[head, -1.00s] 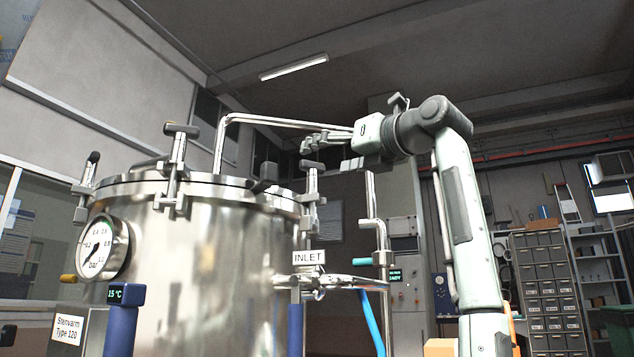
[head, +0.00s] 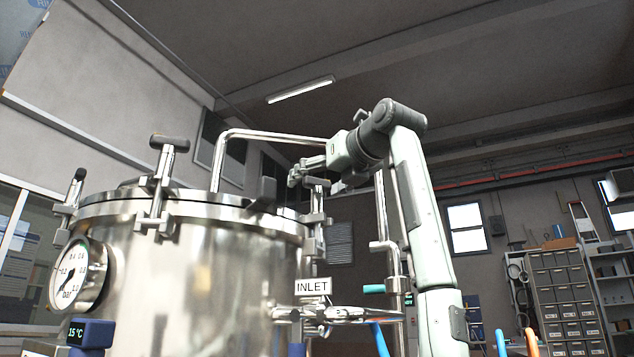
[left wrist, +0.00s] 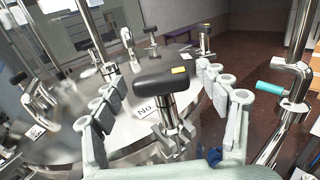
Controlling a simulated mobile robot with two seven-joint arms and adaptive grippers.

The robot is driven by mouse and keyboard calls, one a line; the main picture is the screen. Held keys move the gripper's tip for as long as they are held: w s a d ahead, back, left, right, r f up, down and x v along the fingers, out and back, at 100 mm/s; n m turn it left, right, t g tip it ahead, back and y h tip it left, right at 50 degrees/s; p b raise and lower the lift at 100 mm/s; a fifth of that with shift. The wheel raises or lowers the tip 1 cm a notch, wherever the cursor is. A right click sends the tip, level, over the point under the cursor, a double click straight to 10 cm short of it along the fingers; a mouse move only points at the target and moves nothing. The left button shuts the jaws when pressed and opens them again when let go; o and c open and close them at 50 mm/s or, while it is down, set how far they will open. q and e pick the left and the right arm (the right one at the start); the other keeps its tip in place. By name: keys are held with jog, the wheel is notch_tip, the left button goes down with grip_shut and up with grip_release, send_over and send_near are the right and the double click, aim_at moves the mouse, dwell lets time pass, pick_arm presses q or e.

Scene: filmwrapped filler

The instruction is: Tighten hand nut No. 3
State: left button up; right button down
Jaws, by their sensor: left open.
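A hand nut with a dark T-shaped handle (left wrist: 163,84) stands upright on the lid rim of the steel vessel (head: 200,270). A small yellow mark is on its handle, and a tag below (left wrist: 144,108) reads "No"; its number is hidden. In the head view this nut (head: 317,183) is at the vessel's right edge. My left gripper (head: 299,172) is open, fingers pointing left, right at the nut's handle. In the left wrist view its fingers (left wrist: 165,88) are on both sides of the handle, with gaps visible. My right gripper is not in view.
Other hand nuts stand around the rim, one at front left (head: 169,143). A bent steel pipe (head: 270,134) arches above the lid. A pipe with a teal handle (head: 374,289) stands to the right, near my arm. An INLET sign (head: 312,287) hangs below the nut.

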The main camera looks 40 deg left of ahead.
pick_arm(q)
jog(key=shift+a, duration=0.15)
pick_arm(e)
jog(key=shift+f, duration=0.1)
pick_arm(q)
jog(key=shift+w, duration=0.1)
jog(key=shift+c, duration=0.6)
jog(key=c, duration=1.1)
jog(key=shift+o, duration=0.2)
